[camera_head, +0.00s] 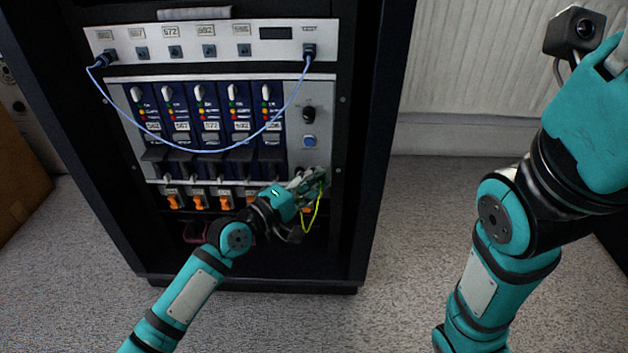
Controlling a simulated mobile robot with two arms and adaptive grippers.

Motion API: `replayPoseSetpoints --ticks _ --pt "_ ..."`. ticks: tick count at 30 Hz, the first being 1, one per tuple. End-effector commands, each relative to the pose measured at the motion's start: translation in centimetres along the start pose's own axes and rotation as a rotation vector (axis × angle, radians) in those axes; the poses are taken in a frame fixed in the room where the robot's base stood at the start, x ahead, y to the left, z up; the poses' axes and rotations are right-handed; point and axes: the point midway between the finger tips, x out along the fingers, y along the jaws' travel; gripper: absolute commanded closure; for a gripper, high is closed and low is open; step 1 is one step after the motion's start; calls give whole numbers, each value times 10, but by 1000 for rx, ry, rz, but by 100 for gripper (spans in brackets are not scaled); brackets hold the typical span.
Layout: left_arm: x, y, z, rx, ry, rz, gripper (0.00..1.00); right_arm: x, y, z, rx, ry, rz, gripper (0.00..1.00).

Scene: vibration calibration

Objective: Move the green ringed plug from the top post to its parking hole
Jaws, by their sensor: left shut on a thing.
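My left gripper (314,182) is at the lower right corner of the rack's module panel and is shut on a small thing. A thin yellow-green cable (317,212) loops down from between its fingers, which fits the green ringed plug, but the fingers hide the plug body and its ring. I cannot make out the top post or the parking hole; the gripper and hand cover that corner. My right arm stands at the right, clear of the rack; its gripper is cut off by the picture's edge.
A dark rack cabinet (371,120) frames the panels. A blue cable (215,150) hangs in a loop across the modules, between plugs on the top panel (180,38). Orange-handled switches (199,203) line the row below. Grey floor (405,235) is free to the right.

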Motion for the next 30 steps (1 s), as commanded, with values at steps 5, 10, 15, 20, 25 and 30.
replayPoseSetpoints --ticks 5,10,15,20,25,30 --pt "1 0 -1 0 0 0 100 0 0 0 0 0 0 60" --pt "1 0 -2 1 1 0 100 0 0 0 0 0 0 60" --pt "1 0 -2 0 1 0 63 0 0 0 0 0 0 60" --pt "1 0 -2 0 1 0 54 0 0 0 1 0 0 60" --pt "1 0 -1 0 0 -1 54 0 0 0 1 0 0 60" --pt "-5 0 -2 1 1 -1 54 2 0 1 1 0 0 60"
